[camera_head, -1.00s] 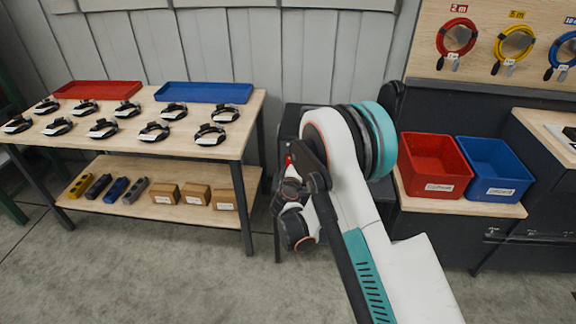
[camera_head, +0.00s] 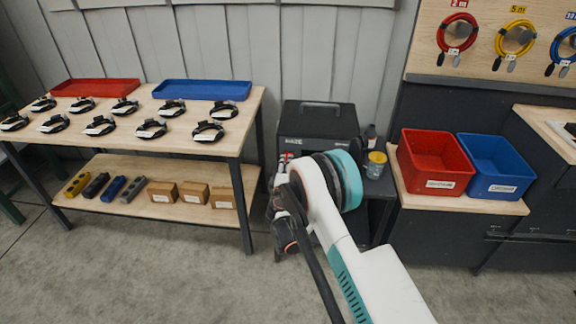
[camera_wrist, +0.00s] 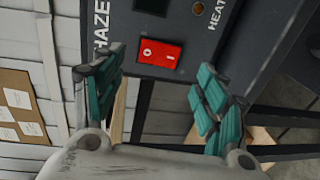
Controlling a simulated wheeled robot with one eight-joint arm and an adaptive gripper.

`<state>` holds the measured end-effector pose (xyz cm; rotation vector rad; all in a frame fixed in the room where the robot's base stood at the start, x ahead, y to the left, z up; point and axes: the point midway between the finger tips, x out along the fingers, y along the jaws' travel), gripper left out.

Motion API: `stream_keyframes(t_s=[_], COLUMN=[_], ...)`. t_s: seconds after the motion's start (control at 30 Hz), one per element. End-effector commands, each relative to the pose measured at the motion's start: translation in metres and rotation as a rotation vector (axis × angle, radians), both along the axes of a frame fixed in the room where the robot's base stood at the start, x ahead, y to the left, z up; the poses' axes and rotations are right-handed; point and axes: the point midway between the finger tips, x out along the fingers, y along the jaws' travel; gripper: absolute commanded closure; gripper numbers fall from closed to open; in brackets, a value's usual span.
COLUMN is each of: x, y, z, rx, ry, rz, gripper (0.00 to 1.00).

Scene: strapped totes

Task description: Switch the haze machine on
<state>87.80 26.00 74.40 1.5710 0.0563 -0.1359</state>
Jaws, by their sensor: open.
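The haze machine (camera_head: 318,122) is a black box with a top handle on a dark stand between the table and the bins. In the wrist view its dark front panel (camera_wrist: 205,45) shows the words HAZE and HEAT. A red rocker switch (camera_wrist: 160,53) marked 0 and I sits on that panel, unlit as far as I can tell. In the head view my arm hides the machine's lower front.
A yellow-labelled can (camera_head: 376,165) stands right of the machine. Red (camera_head: 434,165) and blue (camera_head: 495,168) bins are further right.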

Motion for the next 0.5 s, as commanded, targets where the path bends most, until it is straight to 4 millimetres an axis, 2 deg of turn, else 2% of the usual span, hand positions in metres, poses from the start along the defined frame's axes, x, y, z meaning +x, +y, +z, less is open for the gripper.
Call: stream_keyframes(t_s=[0.03,0.2,0.5], x=[0.01,0.036,0.055], y=[-0.001,-0.002,-0.003], z=[-0.004,-0.006,-0.007], rx=[0.001,0.001,0.0], ry=[0.0,0.0,0.0], rz=[-0.001,-0.001,0.0], gripper=[0.33,0.33,0.33])
